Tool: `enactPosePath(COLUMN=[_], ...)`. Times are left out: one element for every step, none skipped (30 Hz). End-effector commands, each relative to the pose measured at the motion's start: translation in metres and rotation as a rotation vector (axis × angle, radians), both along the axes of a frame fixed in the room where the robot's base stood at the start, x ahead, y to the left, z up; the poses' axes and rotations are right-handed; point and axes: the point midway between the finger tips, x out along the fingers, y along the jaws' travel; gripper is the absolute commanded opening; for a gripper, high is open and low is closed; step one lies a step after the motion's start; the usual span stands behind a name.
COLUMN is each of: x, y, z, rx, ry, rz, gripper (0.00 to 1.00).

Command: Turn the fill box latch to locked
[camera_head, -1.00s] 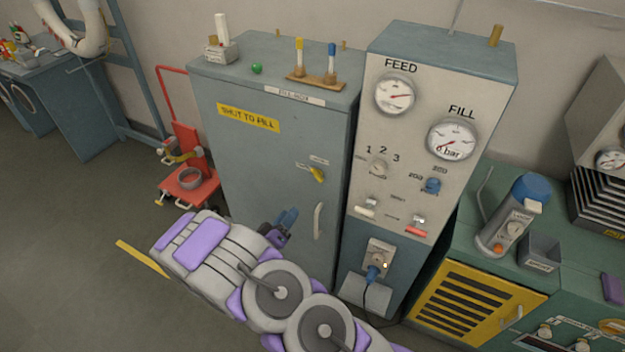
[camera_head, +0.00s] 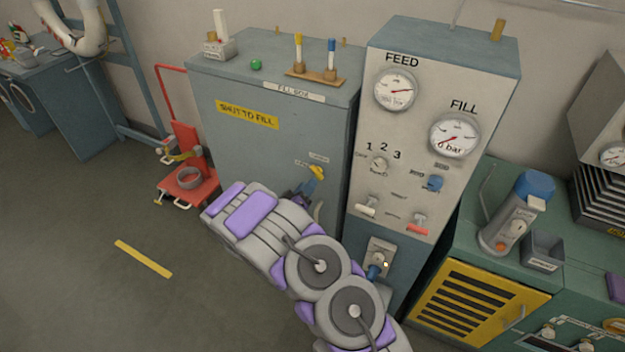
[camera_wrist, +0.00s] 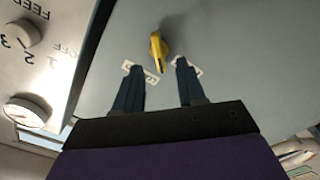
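The fill box (camera_head: 262,140) is a grey-blue cabinet with its door shut and a yellow "SHUT TO FILL" label (camera_head: 247,115). Its yellow latch (camera_head: 317,171) is on the right part of the door, and shows in the wrist view (camera_wrist: 157,50) between two small white labels, whose words I cannot read. My gripper (camera_wrist: 160,78) is open, its two blue fingers apart and pointing at the door. The latch appears between and just beyond the fingertips; I cannot tell whether they touch it. In the head view my gripper (camera_head: 314,182) partly hides the area below the latch.
The control panel (camera_head: 400,140) with FEED and FILL gauges stands to the right of the box. A plug (camera_head: 375,268) sits low on it. A red cart (camera_head: 188,182) stands to the left. The floor at the front left is clear.

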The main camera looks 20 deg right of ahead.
Motion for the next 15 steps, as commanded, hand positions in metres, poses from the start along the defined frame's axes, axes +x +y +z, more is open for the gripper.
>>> enactPosePath(x=[0.004,0.007,0.01,0.012,0.015,0.018,0.02,0.022,0.024,0.025,0.026,0.027,0.028,0.029,0.029], y=[-0.008,-0.011,-0.015,-0.018,-0.021,-0.024,-0.026,-0.028,-0.031,-0.032,-0.034,-0.035,-0.036,-0.037,-0.037], z=[-0.001,-0.001,-0.001,-0.001,-0.001,-0.001,0.0,0.0,0.0,0.0,0.0,0.0,0.0,0.0,0.0], rx=[0.001,0.001,-0.001,0.0,0.0,0.001,0.001,0.0,0.0,0.0,0.0,0.0,-0.001,-0.002,-0.001], ry=[-0.002,-0.002,-0.002,-0.001,-0.001,-0.003,-0.003,-0.004,-0.004,-0.003,-0.003,-0.003,-0.002,-0.003,-0.002], rz=[-0.004,-0.002,-0.003,-0.002,-0.002,-0.001,-0.001,-0.002,-0.002,-0.001,-0.001,-0.001,-0.001,0.0,0.001], gripper=[0.4,0.4,0.4,0.4,0.4,0.4,0.4,0.4,0.4,0.4,0.4,0.4,0.4,0.4,0.4])
